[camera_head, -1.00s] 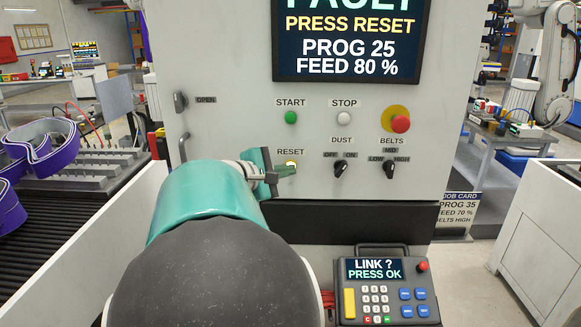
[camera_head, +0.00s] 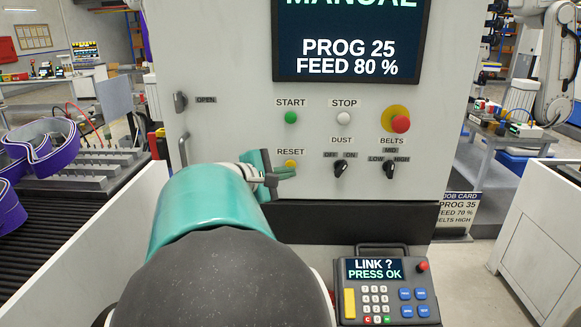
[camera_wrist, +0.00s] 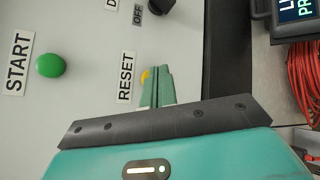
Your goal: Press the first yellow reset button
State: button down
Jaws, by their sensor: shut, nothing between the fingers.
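The yellow reset button (camera_head: 290,163) sits under the RESET label on the grey machine panel (camera_head: 230,125). My gripper (camera_head: 293,172) is shut and empty, with its green fingertips just below the button in the head view. In the wrist view the button (camera_wrist: 146,76) shows partly, its rest hidden behind the fingertips (camera_wrist: 158,70). I cannot tell whether the fingertips touch it. The panel screen (camera_head: 348,40) reads MANUAL, PROG 25, FEED 80 %.
Near the reset button are a green START button (camera_head: 291,117), a white STOP button (camera_head: 344,118), a DUST knob (camera_head: 341,169), a BELTS knob (camera_head: 389,169) and a red button (camera_head: 400,124) on yellow. A keypad pendant (camera_head: 387,290) stands below. A conveyor (camera_head: 60,235) is at left.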

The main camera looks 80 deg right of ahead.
jog(key=shift+a, duration=0.3)
jog(key=a, duration=0.2)
jog(key=s+a, duration=0.1)
jog(key=a, duration=0.1)
jog(key=shift+s+a, duration=0.1)
jog(key=shift+a, duration=0.2)
dwell(0.8)
jog(key=w+a+f+t+y, duration=0.3)
jog(key=w+a+f+t, duration=0.3)
jog(key=a, duration=0.5)
jog(key=w+a+f+t+y, duration=0.3)
jog(key=w+a+f, duration=0.1)
jog(key=w+a, duration=0.6)
jog(key=w+a+f+t+y, duration=0.1)
jog(key=a+t+y, duration=0.3)
jog(key=a, duration=1.9)
jog(key=f+y, duration=0.1)
jog(key=y, duration=0.2)
jog(key=shift+w+a+t, duration=0.2)
jog(key=shift+w+t, duration=0.15)
jog(key=shift+t, duration=0.05)
